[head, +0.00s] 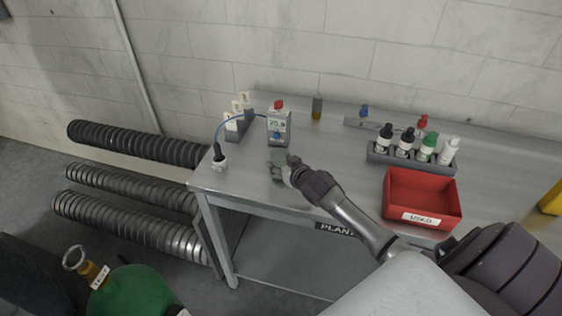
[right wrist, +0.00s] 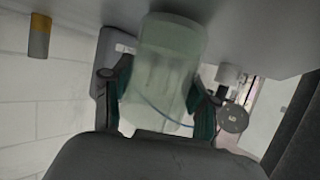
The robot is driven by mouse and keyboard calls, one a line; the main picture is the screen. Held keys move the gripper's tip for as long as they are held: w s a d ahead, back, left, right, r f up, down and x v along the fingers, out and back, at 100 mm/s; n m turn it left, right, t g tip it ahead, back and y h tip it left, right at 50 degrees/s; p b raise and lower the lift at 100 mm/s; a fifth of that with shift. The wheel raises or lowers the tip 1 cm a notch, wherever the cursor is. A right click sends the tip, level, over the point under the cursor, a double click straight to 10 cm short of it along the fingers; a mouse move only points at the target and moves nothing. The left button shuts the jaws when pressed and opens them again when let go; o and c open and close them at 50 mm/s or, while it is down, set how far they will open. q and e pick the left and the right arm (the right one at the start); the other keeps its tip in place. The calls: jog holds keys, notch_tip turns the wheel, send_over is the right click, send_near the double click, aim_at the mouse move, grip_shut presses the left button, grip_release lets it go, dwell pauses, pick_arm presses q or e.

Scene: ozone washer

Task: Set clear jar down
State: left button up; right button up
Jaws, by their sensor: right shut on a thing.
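The clear jar (right wrist: 165,75) is pale green and see-through, and it stands between the two dark fingers of my right gripper (right wrist: 158,100) in the right wrist view. The fingers are shut on its sides. In the head view my right gripper (head: 281,166) is low over the left part of the grey metal table (head: 330,160), in front of the meter with a lit display (head: 279,122). The jar is small and hard to separate from the fingers there. I cannot tell whether its base touches the table. My left gripper is not in view.
A small white-bodied probe with a blue cable (head: 219,160) stands left of my gripper. A red bin marked USED (head: 421,215) and a grey rack with dropper bottles (head: 377,154) are to the right. An amber vial (head: 317,107) stands behind. Bare tabletop lies between gripper and rack.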

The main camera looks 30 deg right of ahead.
jog(key=shift+w+f, duration=0.15)
jog(key=shift+f, duration=0.05)
jog(key=o, duration=0.8)
jog(key=shift+f, duration=0.15)
jog(key=o, duration=0.5)
